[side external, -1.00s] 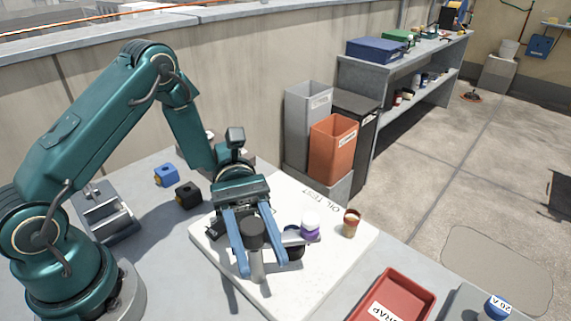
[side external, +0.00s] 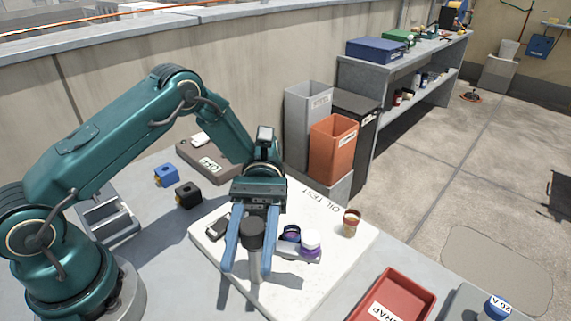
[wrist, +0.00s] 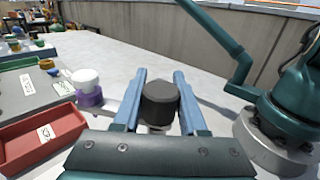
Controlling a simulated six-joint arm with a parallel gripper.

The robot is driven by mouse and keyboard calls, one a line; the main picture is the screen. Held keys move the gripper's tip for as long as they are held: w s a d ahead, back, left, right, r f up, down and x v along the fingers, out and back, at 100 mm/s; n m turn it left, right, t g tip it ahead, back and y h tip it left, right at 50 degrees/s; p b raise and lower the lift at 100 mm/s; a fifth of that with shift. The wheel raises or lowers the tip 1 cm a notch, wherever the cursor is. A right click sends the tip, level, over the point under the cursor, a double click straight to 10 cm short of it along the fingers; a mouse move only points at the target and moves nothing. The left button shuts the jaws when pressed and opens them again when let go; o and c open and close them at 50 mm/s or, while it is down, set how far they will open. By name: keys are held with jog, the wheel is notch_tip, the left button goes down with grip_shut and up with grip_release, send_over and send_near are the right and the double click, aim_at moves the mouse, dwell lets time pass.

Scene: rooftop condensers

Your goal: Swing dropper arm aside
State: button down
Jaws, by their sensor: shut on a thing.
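The dropper arm is a pale arm (wrist: 104,104) running from a grey post (side external: 256,266) with a black knob (side external: 251,234) to a dropper bottle (side external: 311,242) with a white cap and purple body. The post stands on the white oil test board (side external: 330,235). My gripper (side external: 248,250) is shut on the black knob, one blue finger on each side; the knob also shows between the fingers in the wrist view (wrist: 160,103). A small dark round cup (side external: 291,234) with a bluish-purple inside sits behind and left of the bottle.
A small reddish cup (side external: 352,223) stands on the board's right side. A red scrap tray (side external: 392,296) lies at front right. Blue (side external: 166,175) and black (side external: 188,195) blocks sit left of the board. Bins (side external: 332,147) stand behind the table.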

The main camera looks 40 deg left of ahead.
jog(key=shift+c, duration=2.2)
grip_release()
